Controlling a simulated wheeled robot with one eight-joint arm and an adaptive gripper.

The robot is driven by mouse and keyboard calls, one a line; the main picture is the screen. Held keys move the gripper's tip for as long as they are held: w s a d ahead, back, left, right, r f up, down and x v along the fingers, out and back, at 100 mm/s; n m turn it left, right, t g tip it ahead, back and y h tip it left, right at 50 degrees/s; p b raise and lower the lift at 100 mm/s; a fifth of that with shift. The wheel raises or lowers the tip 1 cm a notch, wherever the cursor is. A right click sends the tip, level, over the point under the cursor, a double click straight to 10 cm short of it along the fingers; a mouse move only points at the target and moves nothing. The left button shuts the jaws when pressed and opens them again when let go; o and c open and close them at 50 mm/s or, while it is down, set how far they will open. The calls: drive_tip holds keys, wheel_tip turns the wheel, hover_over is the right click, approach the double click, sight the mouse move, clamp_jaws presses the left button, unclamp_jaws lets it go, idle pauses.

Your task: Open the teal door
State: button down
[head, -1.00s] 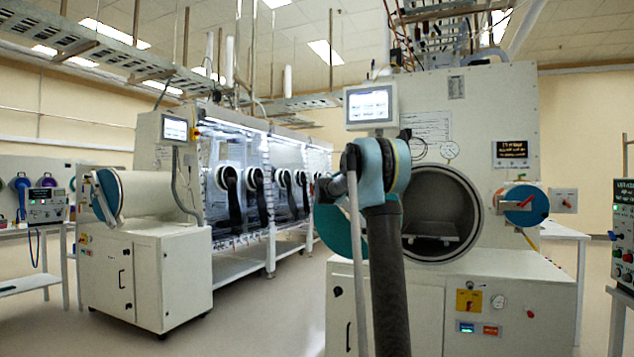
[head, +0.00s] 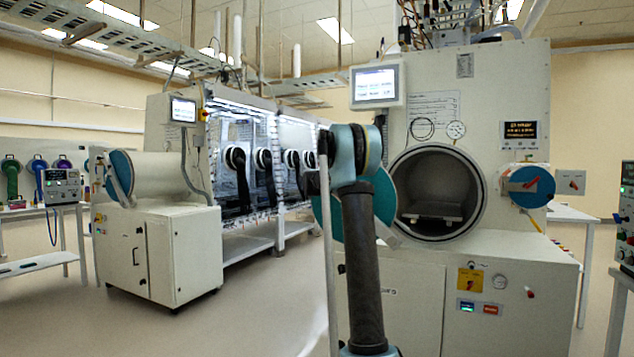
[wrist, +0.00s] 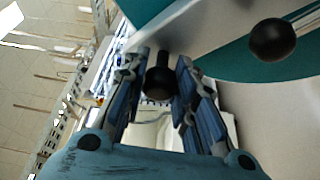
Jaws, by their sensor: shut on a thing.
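The teal door (head: 385,203) is a large round disc standing swung out at the left of a round chamber opening (head: 437,190), which is uncovered. My arm hides the door's middle in the head view. In the wrist view its teal face and pale rim cross the top right (wrist: 245,62). My gripper (wrist: 160,88) is shut on a black knob (wrist: 158,80), which sits between the blue finger pads. A second black knob (wrist: 272,39) is at the right, apart from the fingers. The gripper is hidden behind my arm in the head view.
A screen (head: 376,86) is above. Another cabinet (head: 160,258) and a glovebox row with black gloves (head: 241,178) stand left. Open floor (head: 255,295) lies between.

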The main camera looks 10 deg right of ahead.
drive_tip(key=shift+a, duration=0.1)
drive_tip(key=c, duration=1.3)
unclamp_jaws()
drive_tip(key=shift+s+r, duration=0.1)
drive_tip(key=shift+s, duration=0.05)
drive_tip(key=v, duration=1.1)
drive_tip(key=shift+s, duration=0.35)
